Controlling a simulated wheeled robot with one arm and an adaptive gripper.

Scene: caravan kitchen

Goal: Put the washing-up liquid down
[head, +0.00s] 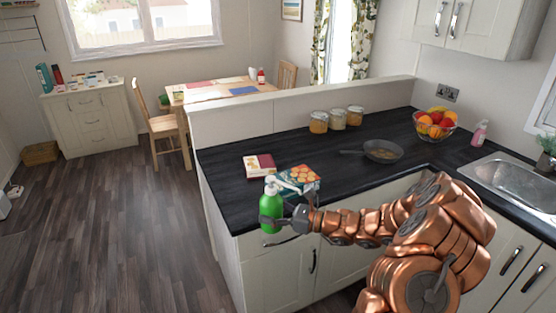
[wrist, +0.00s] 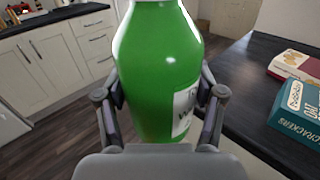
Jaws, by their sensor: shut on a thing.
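A green bottle with a pale top and a white label, the washing-up liquid (head: 270,205), is held upright in my gripper (head: 284,220). In the wrist view the bottle (wrist: 158,75) fills the middle, with a finger of my gripper (wrist: 160,105) pressed on each side. Its top and bottom are out of sight there. The bottle is at the front left end of the dark worktop (head: 225,167). In the wrist view, floor shows behind it and the worktop (wrist: 262,75) lies to its right. My gripper's hold is partly hidden in the head view.
Several jars (head: 337,118), a pan (head: 383,151), a fruit bowl (head: 435,123) and a pink bottle (head: 479,134) stand farther back.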

